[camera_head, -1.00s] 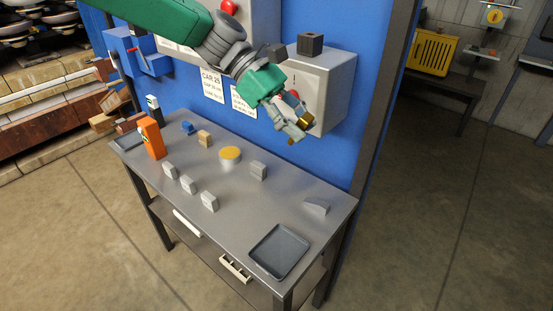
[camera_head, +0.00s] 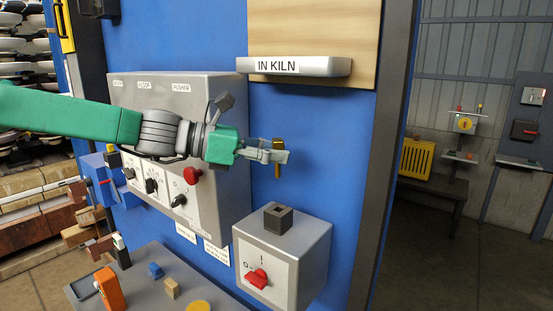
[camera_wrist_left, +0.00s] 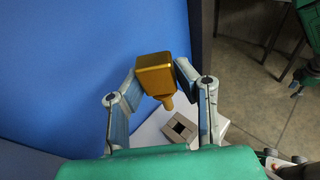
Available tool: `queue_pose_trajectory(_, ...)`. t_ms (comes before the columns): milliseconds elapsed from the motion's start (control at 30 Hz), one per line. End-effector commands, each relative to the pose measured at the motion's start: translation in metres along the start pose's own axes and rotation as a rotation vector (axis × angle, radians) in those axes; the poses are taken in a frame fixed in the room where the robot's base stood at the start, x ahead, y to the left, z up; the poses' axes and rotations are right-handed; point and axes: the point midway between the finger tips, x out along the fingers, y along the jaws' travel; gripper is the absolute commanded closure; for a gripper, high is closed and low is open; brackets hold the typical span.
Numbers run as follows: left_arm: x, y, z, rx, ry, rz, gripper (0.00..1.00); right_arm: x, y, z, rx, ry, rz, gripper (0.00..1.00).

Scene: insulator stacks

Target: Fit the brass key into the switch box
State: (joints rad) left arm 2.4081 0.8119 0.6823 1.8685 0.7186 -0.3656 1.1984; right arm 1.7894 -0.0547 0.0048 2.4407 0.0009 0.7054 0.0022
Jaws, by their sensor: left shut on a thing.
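The brass key (camera_head: 278,144) is held in the fingers of my left gripper (camera_head: 276,153), in the air above the switch box (camera_head: 312,262). In the left wrist view the key (camera_wrist_left: 155,74) is a gold block with a narrower stub pointing down, with a finger on each side. The switch box is light grey with a red lever (camera_head: 257,279) on its front. A dark block with a square hole, the socket (camera_head: 278,218), stands on its top; it also shows in the left wrist view (camera_wrist_left: 180,129). The key is clear of the socket. My right gripper cannot be made out.
A grey control panel (camera_head: 215,110) with knobs is behind my left arm. The IN KILN shelf (camera_head: 295,67) juts out above the gripper. The table below holds an orange item (camera_head: 109,288) and small blocks. A dark post (camera_head: 385,190) edges the blue wall at right.

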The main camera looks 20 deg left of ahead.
Motion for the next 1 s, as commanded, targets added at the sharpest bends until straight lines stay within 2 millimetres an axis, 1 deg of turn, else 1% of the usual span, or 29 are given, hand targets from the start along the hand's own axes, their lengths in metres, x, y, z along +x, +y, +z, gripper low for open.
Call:
queue_pose_trajectory(300, 0.001, 0.007, -0.003, -0.005, -0.001, 0.000, 1.00, 0.000, 0.000, 0.001, 0.000, -0.001, 0.000, 0.60)
queue_pose_trajectory(533, 0.001, 0.006, -0.009, -0.004, -0.003, 0.007, 1.00, 0.005, 0.000, 0.001, 0.000, -0.001, 0.000, 0.60)
queue_pose_trajectory(667, 0.003, 0.005, -0.018, -0.006, -0.003, 0.007, 1.00, 0.011, 0.000, 0.001, 0.000, -0.001, 0.000, 0.60)
queue_pose_trajectory(1000, 0.012, 0.004, -0.049, -0.005, -0.001, 0.006, 1.00, 0.035, 0.000, 0.002, 0.000, 0.000, 0.000, 0.60)
